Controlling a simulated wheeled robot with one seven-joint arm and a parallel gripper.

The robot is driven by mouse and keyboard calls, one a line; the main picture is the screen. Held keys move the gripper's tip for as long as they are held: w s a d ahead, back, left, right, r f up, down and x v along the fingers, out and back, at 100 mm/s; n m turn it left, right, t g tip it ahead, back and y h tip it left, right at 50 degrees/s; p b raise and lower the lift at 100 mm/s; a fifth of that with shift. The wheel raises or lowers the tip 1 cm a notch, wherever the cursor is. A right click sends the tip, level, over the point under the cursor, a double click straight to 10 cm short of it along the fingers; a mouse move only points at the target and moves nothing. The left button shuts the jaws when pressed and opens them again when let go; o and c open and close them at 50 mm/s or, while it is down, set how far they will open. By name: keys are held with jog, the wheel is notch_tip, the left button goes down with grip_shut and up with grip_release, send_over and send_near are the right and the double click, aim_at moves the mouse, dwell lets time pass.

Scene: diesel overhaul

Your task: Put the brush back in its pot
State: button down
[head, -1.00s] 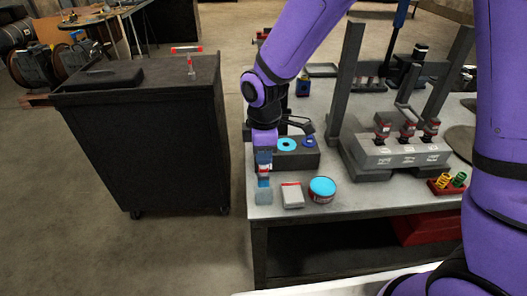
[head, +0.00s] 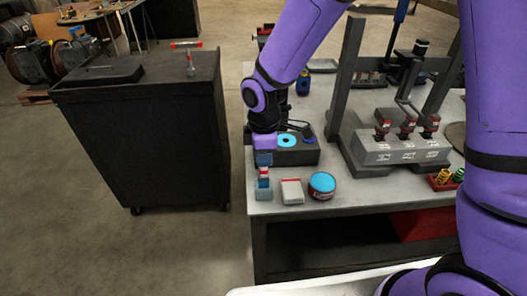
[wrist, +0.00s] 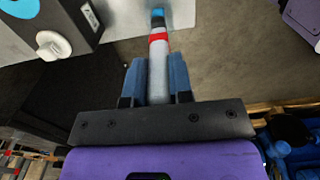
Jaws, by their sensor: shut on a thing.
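My gripper (head: 264,161) is shut on the brush (head: 264,172) over the front left corner of the grey workbench (head: 345,192). In the wrist view my gripper (wrist: 158,85) has its blue fingers on either side of the brush's grey handle (wrist: 158,70). The brush has a red band and a light blue tip pointing away from my gripper. A pale grey-blue cup (head: 265,195), perhaps the pot, stands below the brush in the head view. I cannot tell whether the tip is inside it. A round tin (head: 322,186) with a bright blue top stands to the right.
A pale box with a red strip (head: 292,192) stands between cup and tin. A dark block with a blue ring (head: 298,156) is behind them. A grey fixture (head: 395,153) stands farther right. A black cabinet (head: 145,130) is left, across a floor gap.

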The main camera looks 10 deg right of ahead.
aim_at(263, 176)
jog(key=shift+f, duration=2.1)
jog(key=c, duration=0.9)
grip_release()
